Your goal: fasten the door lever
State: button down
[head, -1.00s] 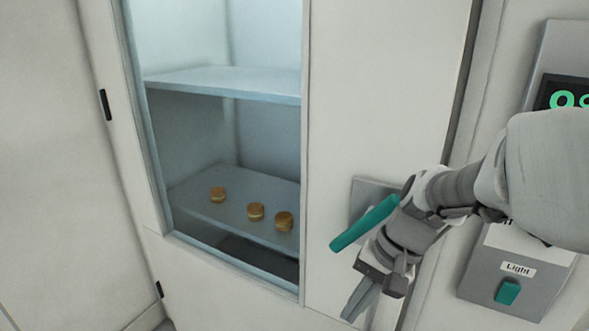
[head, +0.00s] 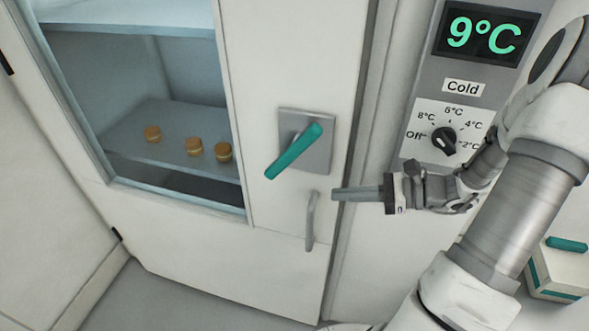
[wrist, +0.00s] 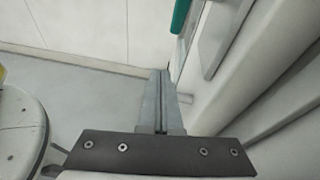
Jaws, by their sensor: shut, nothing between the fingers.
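The teal door lever (head: 294,150) sits on a grey square plate (head: 318,158) on the white cabinet door (head: 290,60). It is tilted, its free end pointing down and to the left. In the wrist view part of the teal lever (wrist: 180,15) shows at the top. My gripper (head: 335,194) is shut and empty. It is to the right of and below the lever, apart from it, with its fingers pointing left. In the wrist view the two fingers (wrist: 160,78) lie together.
A grey pull handle (head: 311,220) is below the lever. A control panel (head: 420,85) with a 9°C display (head: 484,33) and a dial (head: 444,141) is at the right. A white and teal box (head: 558,275) stands lower right.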

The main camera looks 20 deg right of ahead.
jog(key=shift+w+d+r+m+t, duration=0.1)
jog(key=shift+w+d+m+t, duration=0.05)
jog(key=shift+d+m+t, duration=0.75)
jog(key=r+p+x, duration=0.2)
jog(key=p+x, duration=0.1)
jog(key=x, duration=0.9)
jog(key=shift+w+a+r, duration=0.25)
jog(key=shift+a, duration=0.3)
jog(key=shift+a+f+b, duration=0.1)
jog(key=shift+f+b, duration=0.05)
jog(key=shift+b, duration=0.2)
